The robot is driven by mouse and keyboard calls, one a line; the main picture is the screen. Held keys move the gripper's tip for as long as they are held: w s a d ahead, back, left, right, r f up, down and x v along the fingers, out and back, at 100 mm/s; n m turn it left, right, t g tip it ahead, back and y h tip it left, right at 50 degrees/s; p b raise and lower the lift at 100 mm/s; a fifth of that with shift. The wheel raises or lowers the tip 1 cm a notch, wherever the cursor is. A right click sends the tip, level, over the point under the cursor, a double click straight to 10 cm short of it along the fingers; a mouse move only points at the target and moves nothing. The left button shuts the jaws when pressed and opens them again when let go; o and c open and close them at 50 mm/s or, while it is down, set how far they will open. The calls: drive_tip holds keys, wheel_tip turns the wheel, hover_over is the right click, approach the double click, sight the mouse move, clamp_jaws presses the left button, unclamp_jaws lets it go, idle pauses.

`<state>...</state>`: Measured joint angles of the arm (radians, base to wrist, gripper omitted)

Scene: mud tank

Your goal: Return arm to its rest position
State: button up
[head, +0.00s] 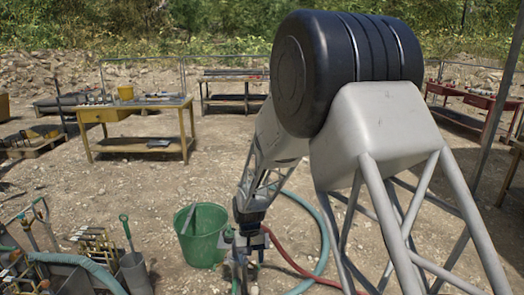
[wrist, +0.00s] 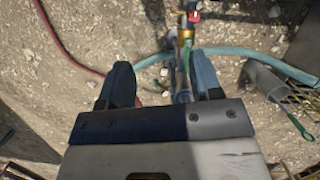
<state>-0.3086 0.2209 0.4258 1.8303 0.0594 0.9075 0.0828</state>
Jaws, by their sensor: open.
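My gripper (wrist: 163,80) is open in the wrist view, its two dark fingers apart. Between and beyond the fingers are a brass-coloured fitting (wrist: 186,35) with a red part and a teal hose. I cannot tell how far they are from the fingertips, and nothing is clearly held. In the head view my arm reaches down and away, and its gripper end (head: 243,262) is low beside the green bucket (head: 204,236). The fingertips are too small to make out there.
A red hose (head: 285,255) and a teal hose (head: 322,225) run over the gravel near the arm. A rack of tools (head: 95,245) and a grey container with a green-handled tool (head: 135,270) stand at lower left.

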drive_tip(key=s+d+r+t, duration=0.1)
drive_tip(key=s+d+r, duration=0.35)
drive_tip(key=r, duration=0.25)
drive_tip(key=s+d+r+m+t, duration=0.1)
drive_tip(key=s+d+r, duration=0.35)
drive_tip(key=r, duration=0.25)
drive_tip(key=s+d+r+t, duration=0.1)
drive_tip(key=s+d+r, duration=0.35)
drive_tip(key=r, duration=0.25)
drive_tip(key=s+d+r, duration=0.2)
drive_tip(key=s+d, duration=0.1)
drive_tip(key=s, duration=0.4)
drive_tip(key=s+d+r+t, duration=0.1)
drive_tip(key=s+d+r, duration=0.1)
drive_tip(key=s, duration=0.6)
drive_tip(key=s+d+r+m+t, duration=0.1)
drive_tip(key=s+d, duration=0.3)
drive_tip(key=s, duration=0.4)
drive_tip(key=shift+r, duration=0.9)
